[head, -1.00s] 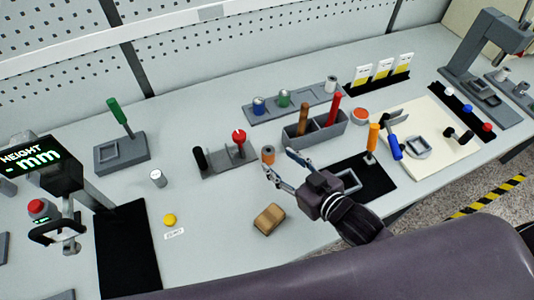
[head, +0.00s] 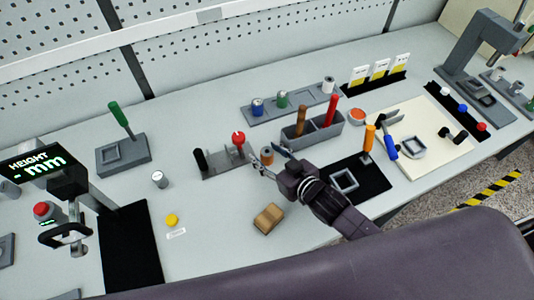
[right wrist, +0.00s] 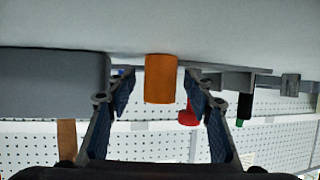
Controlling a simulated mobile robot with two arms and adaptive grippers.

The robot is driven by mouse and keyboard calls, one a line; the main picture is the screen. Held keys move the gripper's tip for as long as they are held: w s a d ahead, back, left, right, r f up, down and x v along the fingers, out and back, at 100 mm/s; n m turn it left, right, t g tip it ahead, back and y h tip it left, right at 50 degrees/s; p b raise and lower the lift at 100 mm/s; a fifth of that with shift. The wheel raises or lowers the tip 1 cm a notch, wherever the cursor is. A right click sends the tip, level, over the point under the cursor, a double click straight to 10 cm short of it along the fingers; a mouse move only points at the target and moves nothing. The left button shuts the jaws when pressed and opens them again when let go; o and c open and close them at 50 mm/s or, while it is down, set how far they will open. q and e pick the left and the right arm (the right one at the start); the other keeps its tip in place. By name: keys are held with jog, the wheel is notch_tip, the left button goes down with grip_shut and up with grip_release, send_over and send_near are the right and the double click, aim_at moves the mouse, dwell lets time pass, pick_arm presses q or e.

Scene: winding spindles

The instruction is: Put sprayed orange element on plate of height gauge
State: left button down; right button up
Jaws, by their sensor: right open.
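The orange element (head: 267,157) is a small upright cylinder on the table, just right of the grey rack with the red-topped part. My right gripper (head: 263,153) is open, with its fingers on either side of the element. In the right wrist view the orange element (right wrist: 161,78) shows between the open fingers (right wrist: 160,88), with visible gaps on both sides. The height gauge (head: 68,185) stands at the left with its display reading "HEIGHT - mm". I cannot make out its plate clearly. My left gripper is not in view.
A grey bin (head: 316,134) with brown and red handles stands close behind my right gripper. A wooden block (head: 268,219) lies in front. A yellow disc (head: 171,220) and a metal cylinder (head: 159,179) stand toward the gauge, beside a black mat (head: 130,250).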

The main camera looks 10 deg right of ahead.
aim_at(267, 152)
jog(key=shift+s, duration=0.1)
grip_shut()
jog(key=shift+r, duration=0.15)
notch_tip(267, 152, up, 20)
jog(key=shift+b, duration=0.35)
dwell(0.3)
